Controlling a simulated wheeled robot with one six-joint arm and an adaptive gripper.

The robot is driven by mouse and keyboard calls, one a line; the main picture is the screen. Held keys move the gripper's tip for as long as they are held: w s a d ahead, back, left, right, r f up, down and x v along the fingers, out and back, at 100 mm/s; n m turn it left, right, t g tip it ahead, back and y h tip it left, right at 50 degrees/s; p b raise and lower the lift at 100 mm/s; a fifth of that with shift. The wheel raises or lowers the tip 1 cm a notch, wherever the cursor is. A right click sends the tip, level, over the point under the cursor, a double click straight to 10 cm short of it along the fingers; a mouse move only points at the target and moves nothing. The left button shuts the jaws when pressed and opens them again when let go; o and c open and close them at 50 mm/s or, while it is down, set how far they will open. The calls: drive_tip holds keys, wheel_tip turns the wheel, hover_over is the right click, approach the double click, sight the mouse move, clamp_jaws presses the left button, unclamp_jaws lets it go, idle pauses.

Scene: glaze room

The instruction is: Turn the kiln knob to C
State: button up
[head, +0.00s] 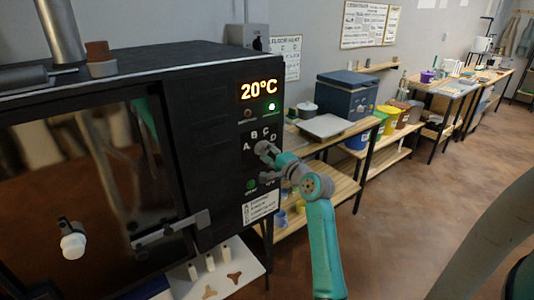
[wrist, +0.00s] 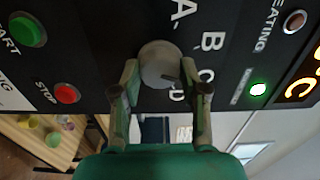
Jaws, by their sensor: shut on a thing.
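The kiln (head: 215,140) stands at the left with a black front panel. Its round grey knob (wrist: 158,60) sits below the letters A, B, C and D in the head view. In the wrist view a dark mark on the knob's lower right edge points roughly toward D, not toward C. My gripper (wrist: 160,72) is shut on the knob, one finger on each side of it. In the head view my gripper (head: 266,158) hides most of the knob.
The kiln display (head: 258,91) reads 20°C, with a lit green lamp (head: 271,107) below it. A green START button (wrist: 27,30) and a red STOP button (wrist: 66,93) are near the knob. Wooden shelves (head: 345,135) with tubs stand to the right. Open floor lies further right.

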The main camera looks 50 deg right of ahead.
idle(0.4)
drive_tip(key=o, duration=1.1)
drive_tip(key=shift+o, duration=0.2)
drive_tip(key=shift+s, duration=0.15)
drive_tip(key=v, duration=1.1)
drive_tip(key=shift+s, duration=0.35)
drive_tip(key=shift+a, duration=0.15)
drive_tip(key=s+a+f+n+g, duration=0.1)
drive_tip(key=s+a+f+n, duration=0.2)
drive_tip(key=a+f, duration=0.8)
drive_tip(key=s+a+f+n+g, duration=0.1)
drive_tip(key=s+a+f+n, duration=0.25)
drive_tip(key=a+f, duration=0.75)
drive_tip(key=s+a+r+n+y, duration=0.1)
drive_tip(key=s+a+n+y, duration=0.1)
drive_tip(key=s+a+n, duration=0.5)
drive_tip(key=s+a+r+n+y, duration=0.2)
drive_tip(key=s+a+n, duration=0.6)
drive_tip(key=s, duration=0.9)
drive_tip(key=a+y, duration=0.1)
drive_tip(key=a, duration=0.2)
drive_tip(key=shift+y, duration=0.3)
